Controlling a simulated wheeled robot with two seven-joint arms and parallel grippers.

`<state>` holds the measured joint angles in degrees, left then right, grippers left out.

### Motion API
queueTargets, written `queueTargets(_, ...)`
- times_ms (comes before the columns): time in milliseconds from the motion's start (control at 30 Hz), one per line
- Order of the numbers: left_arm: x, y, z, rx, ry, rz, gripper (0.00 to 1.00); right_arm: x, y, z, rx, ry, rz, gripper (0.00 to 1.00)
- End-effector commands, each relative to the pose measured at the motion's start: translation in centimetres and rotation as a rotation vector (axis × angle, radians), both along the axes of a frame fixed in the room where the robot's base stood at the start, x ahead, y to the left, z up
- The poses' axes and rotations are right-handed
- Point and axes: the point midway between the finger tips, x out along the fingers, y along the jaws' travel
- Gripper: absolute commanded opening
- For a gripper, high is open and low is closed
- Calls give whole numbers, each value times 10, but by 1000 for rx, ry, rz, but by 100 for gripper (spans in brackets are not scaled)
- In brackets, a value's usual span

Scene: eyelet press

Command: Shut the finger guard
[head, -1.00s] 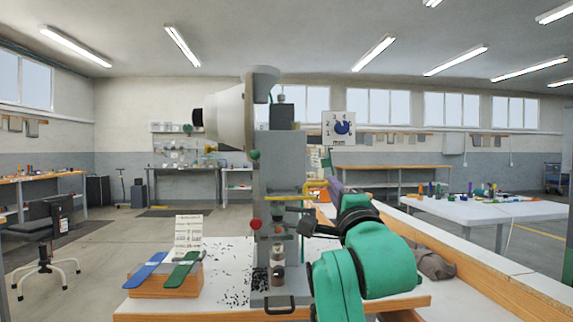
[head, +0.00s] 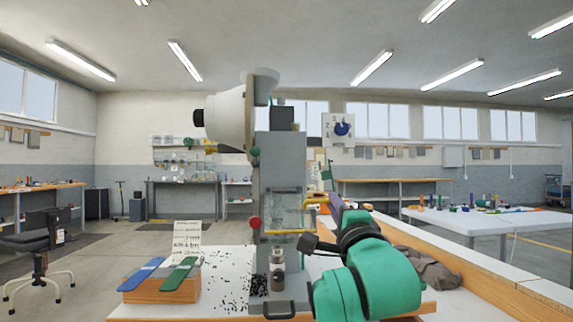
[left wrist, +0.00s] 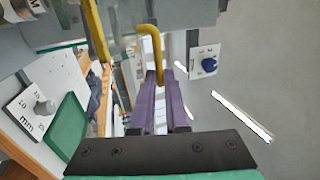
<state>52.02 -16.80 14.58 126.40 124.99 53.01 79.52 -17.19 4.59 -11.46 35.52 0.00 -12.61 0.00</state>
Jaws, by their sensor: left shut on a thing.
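The eyelet press has a grey column (head: 278,160). Its finger guard is a clear panel (head: 287,210) with a yellow lower edge (head: 290,232), hanging in front of the column with its edge above the metal post and die (head: 277,281). A yellow handle (head: 316,200) sticks out at the guard's right; it also shows as a hook in the left wrist view (left wrist: 153,45). My left gripper (head: 336,206) has purple fingers (left wrist: 163,98) shut on this handle; the exact contact is partly hidden. My right gripper is not in view.
A red knob (head: 255,222) is on the press's left side. A black-ended lever (head: 311,243) is close to my left wrist. A wooden block with blue and green strips (head: 160,282) stands left, by a printed card (head: 187,240). Dark bits (head: 232,285) lie between. A dial (head: 342,128) is above right.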

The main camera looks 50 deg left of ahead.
Motion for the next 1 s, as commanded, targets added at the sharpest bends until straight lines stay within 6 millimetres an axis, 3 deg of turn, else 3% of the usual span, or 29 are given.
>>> queueTargets(233,2,4,-18,1,-2,0,0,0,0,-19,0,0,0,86)
queueTargets(500,3,5,-17,2,-1,0,0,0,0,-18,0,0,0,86)
queueTargets(733,8,12,-34,2,0,0,0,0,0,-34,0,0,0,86)
queueTargets(1000,9,13,-32,2,-2,0,0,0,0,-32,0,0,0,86)
